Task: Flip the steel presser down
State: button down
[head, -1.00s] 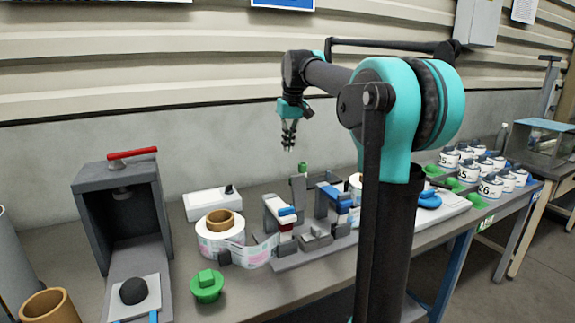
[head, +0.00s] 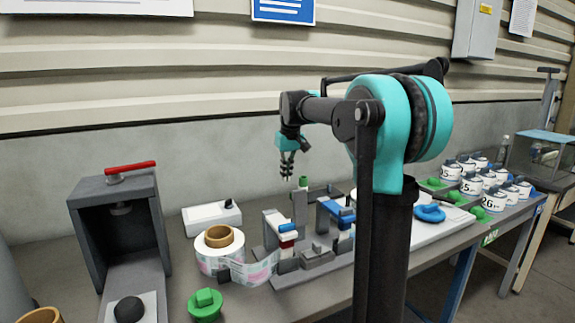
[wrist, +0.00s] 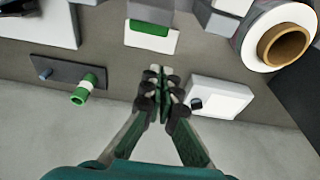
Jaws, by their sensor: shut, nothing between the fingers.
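The reel labeller (head: 320,268) stands on the bench in the head view, with grey uprights, blue and red parts and a low grey block in the middle. I cannot tell for sure which grey piece is the steel presser; a tall grey post (head: 299,208) stands at the labeller's back. My gripper (head: 287,178) hangs above and behind the labeller, pointing down, shut and empty, apart from everything. In the wrist view my gripper (wrist: 158,72) is over the bench, near a grey block with a green and white face (wrist: 151,38).
A label reel (head: 220,252) with a trailing strip stands left of the labeller. A white box (head: 211,218) is behind it. A green knob piece (head: 205,304) lies in front. A grey press with a red handle (head: 115,240) is further left. Several white pots (head: 472,185) stand right.

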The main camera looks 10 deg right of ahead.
aim_at(291, 194)
jog(key=s+f, duration=0.2)
jog(key=shift+s+d+f, duration=0.2)
jog(key=shift+d+f, duration=0.2)
jog(key=shift+s+d, duration=0.1)
jog(key=shift+s, duration=0.3)
jog(key=shift+r, duration=0.1)
